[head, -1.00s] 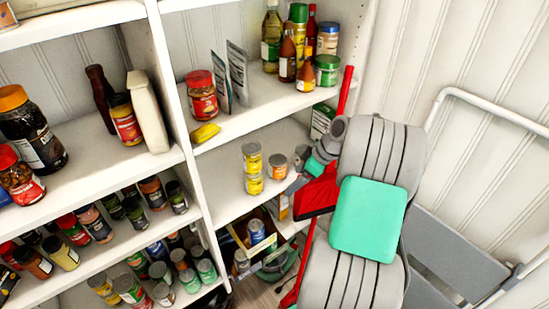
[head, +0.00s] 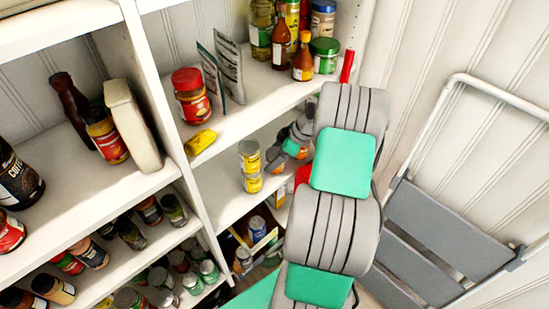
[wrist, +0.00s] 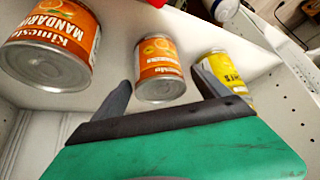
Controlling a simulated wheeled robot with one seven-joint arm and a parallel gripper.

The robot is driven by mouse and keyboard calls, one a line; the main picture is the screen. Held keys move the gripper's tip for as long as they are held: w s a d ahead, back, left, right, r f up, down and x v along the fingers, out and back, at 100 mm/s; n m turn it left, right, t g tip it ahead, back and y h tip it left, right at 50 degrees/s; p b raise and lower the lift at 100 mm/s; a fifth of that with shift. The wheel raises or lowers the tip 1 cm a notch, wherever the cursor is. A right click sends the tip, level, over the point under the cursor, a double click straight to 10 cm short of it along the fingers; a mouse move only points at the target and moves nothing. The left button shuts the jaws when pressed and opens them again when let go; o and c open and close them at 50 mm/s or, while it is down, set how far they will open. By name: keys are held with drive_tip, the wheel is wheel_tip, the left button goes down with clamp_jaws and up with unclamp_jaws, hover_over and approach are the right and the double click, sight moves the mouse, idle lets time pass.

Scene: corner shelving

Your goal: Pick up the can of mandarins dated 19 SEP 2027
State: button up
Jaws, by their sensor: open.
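In the wrist view a large-looking orange can labelled mandarins (wrist: 62,38) is close at the upper left. A second orange can (wrist: 158,58) shows between the finger tips of my gripper (wrist: 164,88), a little beyond them. A yellow can (wrist: 222,72) is at the right, partly behind the right finger. No date is legible on any can. In the head view my gripper (head: 283,152) is at the middle-right shelf, beside the stacked yellow cans (head: 249,157). My gripper is open and empty.
A shelf board (head: 225,195) carries the cans. A vertical divider (head: 160,100) stands left. A folded step ladder (head: 440,225) leans at the right.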

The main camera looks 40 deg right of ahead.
drive_tip(key=x, duration=0.2)
drive_tip(key=shift+w+a+f, duration=0.15)
drive_tip(key=shift+f, duration=0.2)
drive_tip(key=c, duration=1.7)
drive_tip(key=shift+r, duration=0.1)
drive_tip(key=shift+c, duration=0.2)
drive_tip(key=shift+r, duration=0.1)
